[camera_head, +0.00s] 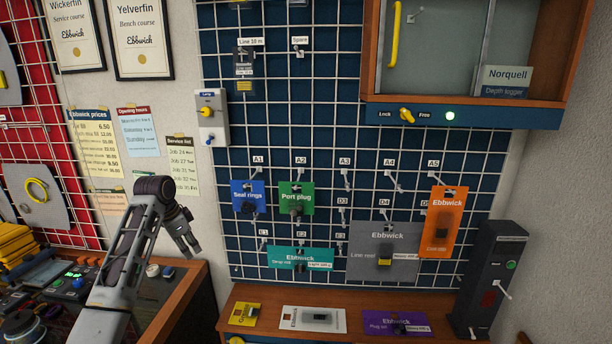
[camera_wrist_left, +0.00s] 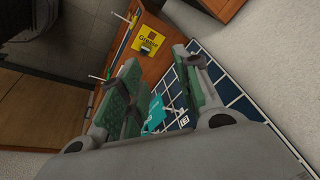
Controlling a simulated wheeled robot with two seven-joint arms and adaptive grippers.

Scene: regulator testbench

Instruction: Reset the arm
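My left gripper (camera_head: 190,236) hangs at the end of my raised left arm (camera_head: 128,255), in front of the wall left of the blue grid panel (camera_head: 330,120). Its fingers point down and to the right. In the left wrist view my left gripper (camera_wrist_left: 157,60) shows two green-padded fingers apart with nothing between them, so it is open and empty. It appears clear of the panel and the packets. My right arm and gripper are in neither view.
Packets hang on the panel, among them Seal rings (camera_head: 248,196), Port plug (camera_head: 296,198) and an orange Ebbwick packet (camera_head: 440,222). Below, a wooden shelf (camera_head: 270,300) holds yellow, white and purple packets. A cabinet (camera_head: 455,112) is upper right; a control console (camera_head: 65,290) is lower left.

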